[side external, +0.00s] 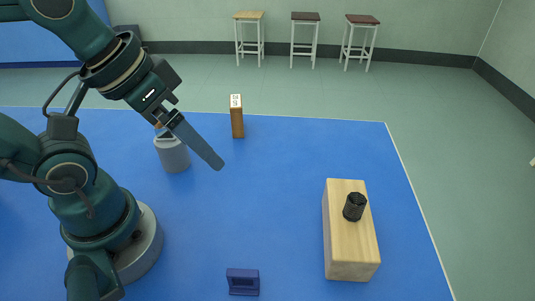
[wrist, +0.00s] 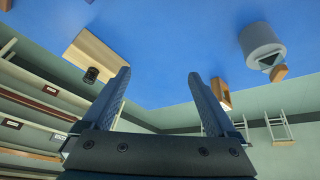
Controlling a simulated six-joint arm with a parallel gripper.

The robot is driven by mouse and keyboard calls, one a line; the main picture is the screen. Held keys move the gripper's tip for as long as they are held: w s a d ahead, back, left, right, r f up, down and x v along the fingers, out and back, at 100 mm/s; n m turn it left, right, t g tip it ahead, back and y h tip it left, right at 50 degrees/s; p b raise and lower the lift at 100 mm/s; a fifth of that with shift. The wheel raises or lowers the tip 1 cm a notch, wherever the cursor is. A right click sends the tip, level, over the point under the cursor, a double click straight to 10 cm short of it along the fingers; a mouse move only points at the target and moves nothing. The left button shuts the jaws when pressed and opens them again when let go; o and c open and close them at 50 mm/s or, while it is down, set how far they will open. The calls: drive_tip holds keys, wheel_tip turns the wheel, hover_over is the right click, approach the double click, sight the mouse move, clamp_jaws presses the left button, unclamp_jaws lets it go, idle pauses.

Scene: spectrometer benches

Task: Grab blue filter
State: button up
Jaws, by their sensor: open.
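A pale wooden block (side external: 350,255) with a black knurled knob (side external: 354,206) stands at right. A grey cylinder (side external: 173,156) sits partly behind my gripper. A slim brown upright block (side external: 237,122) with a white label stands farther back. The table's middle is clear.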

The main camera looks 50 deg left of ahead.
sight(244, 280)
drive_tip(key=w+d+f+n+g+h, duration=0.1)
drive_tip(key=d+f+n+g+h, duration=0.1)
drive_tip(key=d+f+g, duration=0.1)
drive_tip(key=w+d+f+n+g+h, duration=0.1)
drive_tip(key=d+f+n+g+h, duration=0.1)
drive_tip(key=g, duration=0.3)
drive_tip(key=w+d+f+n+g+h, duration=0.1)
drive_tip(key=d+f+n+g+h, duration=0.2)
drive_tip(key=d+f+g, duration=0.1)
drive_tip(key=shift+d+f+h, duration=0.2)
drive_tip(key=shift+f+h, duration=0.1)
drive_tip(key=shift+f, duration=0.25)
drive_tip(key=shift+n+g+h, duration=0.7)
drive_tip(key=shift+n+g, duration=0.1)
drive_tip(key=shift+g, duration=0.1)
drive_tip(key=f, duration=0.1)
drive_tip(key=s+f, duration=0.1)
drive_tip(key=f, duration=0.2)
drive_tip(key=shift+s+d, duration=0.15)
drive_tip(key=shift+d, duration=0.1)
drive_tip(key=shift+s+f, duration=0.4)
drive_tip(key=shift+s, duration=0.05)
drive_tip(key=shift+x, duration=2.55)
drive_tip(key=c, duration=1.4)
